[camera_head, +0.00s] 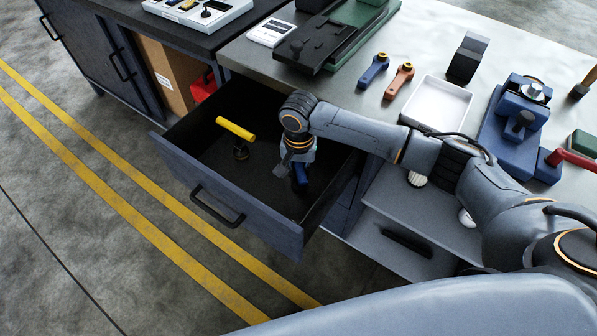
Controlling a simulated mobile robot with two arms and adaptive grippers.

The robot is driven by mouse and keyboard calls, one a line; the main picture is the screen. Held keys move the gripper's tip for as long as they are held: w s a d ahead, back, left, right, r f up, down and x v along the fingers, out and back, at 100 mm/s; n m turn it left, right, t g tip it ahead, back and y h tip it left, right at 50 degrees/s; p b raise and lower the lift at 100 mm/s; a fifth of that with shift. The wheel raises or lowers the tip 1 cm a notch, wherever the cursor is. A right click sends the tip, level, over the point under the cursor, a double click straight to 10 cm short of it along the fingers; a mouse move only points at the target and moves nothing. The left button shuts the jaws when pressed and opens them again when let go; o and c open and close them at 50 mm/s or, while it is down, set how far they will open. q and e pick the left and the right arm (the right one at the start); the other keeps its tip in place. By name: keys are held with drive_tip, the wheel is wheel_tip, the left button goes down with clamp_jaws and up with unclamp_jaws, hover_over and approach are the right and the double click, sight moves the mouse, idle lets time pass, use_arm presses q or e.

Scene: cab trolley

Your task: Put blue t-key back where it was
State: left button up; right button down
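The pulled-out drawer (274,229) has a dark inside and a blue-grey front. My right arm reaches over the bench edge from the right, and its gripper (298,166) points down into the drawer's right part. A blue t-key (301,177) shows right at the fingertips, low in the drawer. The gripper hides much of it, so I cannot tell whether the fingers are closed on it or whether it touches the drawer floor. A yellow t-key (235,129) stands in the drawer to the left of the gripper. My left gripper is not in view.
On the bench (343,98) lie a blue lever (373,69), an orange lever (399,80), a white tray (437,104) and a blue vise (516,125). A red box (203,87) sits in the open cabinet. The drawer floor left of the gripper is mostly free.

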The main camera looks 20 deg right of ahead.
drive_tip(key=c, duration=1.4)
unclamp_jaws()
drive_tip(key=shift+o, duration=0.2)
wheel_tip(320, 180, up, 12)
drive_tip(key=shift+r+p, duration=0.1)
drive_tip(key=shift+p, duration=0.3)
